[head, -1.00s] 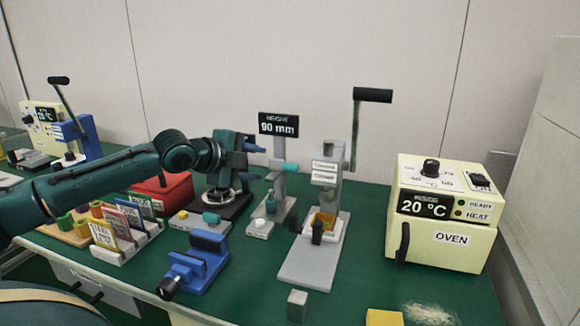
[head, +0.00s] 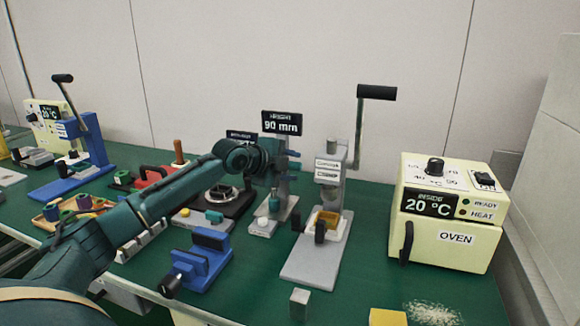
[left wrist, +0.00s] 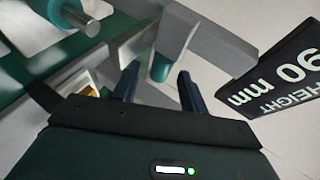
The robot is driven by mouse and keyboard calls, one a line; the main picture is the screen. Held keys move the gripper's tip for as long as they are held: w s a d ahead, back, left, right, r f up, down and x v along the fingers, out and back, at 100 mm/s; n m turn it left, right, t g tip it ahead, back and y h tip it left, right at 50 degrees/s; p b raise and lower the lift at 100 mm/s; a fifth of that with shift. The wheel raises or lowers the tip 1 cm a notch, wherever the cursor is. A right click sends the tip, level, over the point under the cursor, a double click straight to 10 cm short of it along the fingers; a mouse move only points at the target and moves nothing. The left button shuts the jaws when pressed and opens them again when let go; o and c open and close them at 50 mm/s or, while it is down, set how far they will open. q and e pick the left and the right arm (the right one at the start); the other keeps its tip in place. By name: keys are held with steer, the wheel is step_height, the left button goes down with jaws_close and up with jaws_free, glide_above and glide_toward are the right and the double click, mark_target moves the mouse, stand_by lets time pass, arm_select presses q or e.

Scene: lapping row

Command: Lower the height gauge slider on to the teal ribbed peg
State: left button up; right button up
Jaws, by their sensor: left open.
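The height gauge (head: 284,188) stands behind the blue vise, with its sign reading 90 mm. The slider's teal knob (head: 295,166) shows just right of my left gripper (head: 277,160), which hides much of the slider. The teal ribbed peg (head: 275,203) stands upright on the gauge's base, below the gripper. My right gripper is out of view.
A press with a black-handled lever (head: 376,92) stands close on the right, and the blue vise (head: 204,258) is in front. The gauge sign (head: 282,123) rises right above the gripper. A cream oven (head: 446,212) is further right. Green table shows between press and oven.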

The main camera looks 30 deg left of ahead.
arm_select(q)
jaws_close()
stand_by(0.3)
steer(key=shift+f, duration=1.45)
jaws_free()
